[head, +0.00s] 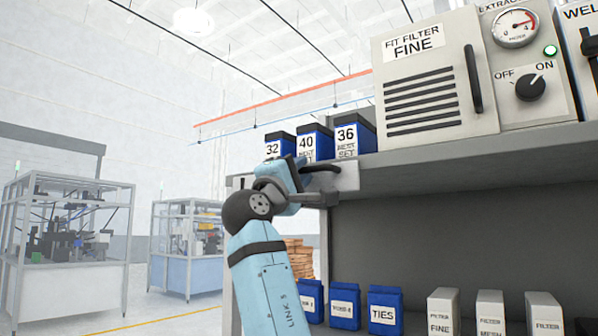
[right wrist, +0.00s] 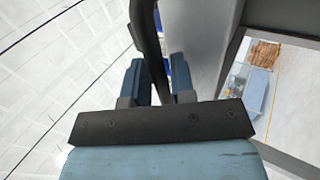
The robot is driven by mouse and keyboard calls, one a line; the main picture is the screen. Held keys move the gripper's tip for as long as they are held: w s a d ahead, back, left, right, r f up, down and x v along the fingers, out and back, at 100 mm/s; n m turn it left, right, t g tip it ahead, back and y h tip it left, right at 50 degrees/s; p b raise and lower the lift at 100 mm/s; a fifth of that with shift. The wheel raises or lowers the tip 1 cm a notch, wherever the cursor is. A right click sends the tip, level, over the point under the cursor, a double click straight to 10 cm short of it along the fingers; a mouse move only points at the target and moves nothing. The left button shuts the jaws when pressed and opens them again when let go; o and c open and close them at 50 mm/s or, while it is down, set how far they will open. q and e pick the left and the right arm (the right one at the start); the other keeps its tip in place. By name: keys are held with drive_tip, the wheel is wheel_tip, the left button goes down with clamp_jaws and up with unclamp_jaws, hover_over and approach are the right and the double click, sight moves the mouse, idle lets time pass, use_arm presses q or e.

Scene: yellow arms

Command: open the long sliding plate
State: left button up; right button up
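The long sliding plate (head: 347,181) is a pale grey panel along the front edge of the upper shelf in the head view. It carries a black curved handle (head: 322,168). My right gripper (head: 300,176) is at this handle, at the end of a light blue arm, and hides the middle of the plate. In the right wrist view the dark handle bar (right wrist: 146,30) passes between the two blue fingers of the right gripper (right wrist: 157,72). My left gripper is in neither view.
Blue boxes (head: 357,136) marked 32, 40 and 36 stand on the shelf (head: 480,160) just above the plate. A filter unit (head: 432,85) stands to their right. Blue and white boxes (head: 384,310) stand below. Framed machines (head: 65,235) are at the left.

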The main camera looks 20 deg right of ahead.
use_arm(q)
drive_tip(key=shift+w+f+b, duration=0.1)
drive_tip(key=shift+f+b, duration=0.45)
drive_tip(key=shift+b, duration=0.45)
use_arm(e)
drive_tip(key=v, duration=1.3)
drive_tip(key=shift+a+f, duration=0.15)
drive_tip(key=shift+a, duration=0.05)
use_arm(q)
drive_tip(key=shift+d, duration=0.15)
use_arm(e)
drive_tip(key=shift+s, duration=0.15)
